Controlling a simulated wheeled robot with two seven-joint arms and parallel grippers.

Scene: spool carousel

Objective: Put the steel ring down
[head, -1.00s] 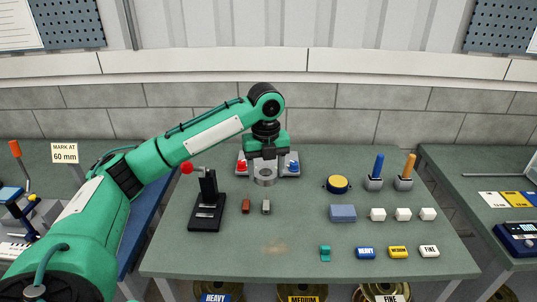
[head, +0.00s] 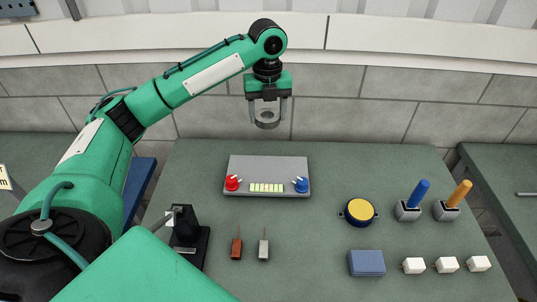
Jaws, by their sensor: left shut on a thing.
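The steel ring (head: 267,122) is a short grey ring with an open middle. My left gripper (head: 268,108) is shut on it, with a finger on either side, and points down. In the picture the ring shows against the grey wall, above the back edge of the green table (head: 325,215). It is clear of the table top and of everything on it. My right gripper is not in view.
A grey panel (head: 268,169) with a red knob (head: 232,183) and a blue knob (head: 301,184) stands below the ring in the picture. A black stand (head: 188,228), a yellow button (head: 360,209) and a blue block (head: 366,262) stand nearer. Bare table lies right of the panel.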

